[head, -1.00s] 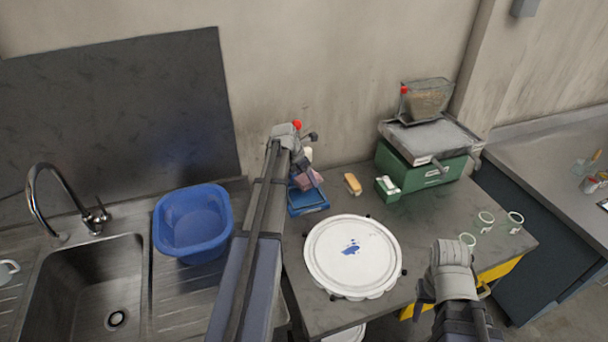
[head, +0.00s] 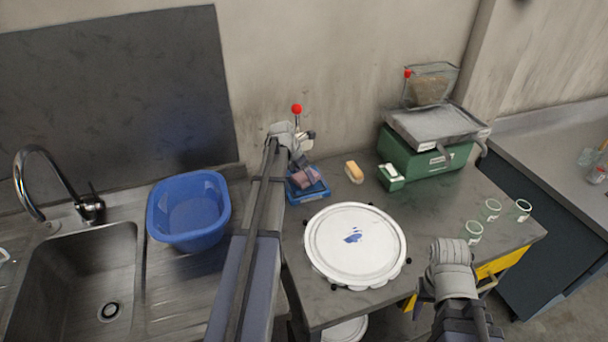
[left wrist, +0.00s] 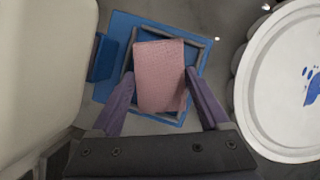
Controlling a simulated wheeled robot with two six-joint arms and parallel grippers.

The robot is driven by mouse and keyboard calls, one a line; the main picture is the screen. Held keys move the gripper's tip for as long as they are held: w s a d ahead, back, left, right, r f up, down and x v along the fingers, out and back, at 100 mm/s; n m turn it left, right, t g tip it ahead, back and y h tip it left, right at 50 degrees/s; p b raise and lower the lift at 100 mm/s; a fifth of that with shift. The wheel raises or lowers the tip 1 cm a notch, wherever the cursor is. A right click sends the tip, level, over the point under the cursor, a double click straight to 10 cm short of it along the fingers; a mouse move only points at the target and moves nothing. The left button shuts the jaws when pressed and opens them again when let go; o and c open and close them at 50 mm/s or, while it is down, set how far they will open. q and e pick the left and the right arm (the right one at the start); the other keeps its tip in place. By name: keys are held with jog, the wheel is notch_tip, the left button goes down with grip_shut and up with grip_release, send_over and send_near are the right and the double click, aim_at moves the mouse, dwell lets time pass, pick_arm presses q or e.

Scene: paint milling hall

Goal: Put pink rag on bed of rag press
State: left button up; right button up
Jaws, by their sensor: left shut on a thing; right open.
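The pink rag (head: 304,179) is a folded block between the fingers of my left gripper (head: 300,167), which is shut on it. In the left wrist view, the rag (left wrist: 160,75) lies across the grey-framed bed of the blue rag press (left wrist: 125,30), with a finger at each side. The rag is over the bed; I cannot tell whether it touches it. The press (head: 312,195) stands on the bench, partly hidden by my left arm. A red-knobbed lever (head: 296,109) rises behind my gripper. My right gripper (head: 450,285) is open and empty at the front of the bench.
A white paint-marked round lid (head: 355,246) sits just right of the press. A yellow sponge (head: 354,172), a small green box (head: 391,177) and a green machine (head: 430,155) stand behind. A blue basin (head: 189,208) is by the sink.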

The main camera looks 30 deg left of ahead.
pick_arm(q)
jog(key=shift+f+b, duration=0.35)
jog(key=shift+f, duration=0.3)
jog(key=shift+f, duration=0.2)
jog(key=o, duration=1.1)
jog(key=shift+c, duration=0.2)
jog(key=shift+r, duration=0.1)
jog(key=p+v, duration=0.7)
jog(key=shift+s+a+r, duration=0.1)
jog(key=shift+s+r, duration=0.1)
jog(key=shift+r, duration=0.1)
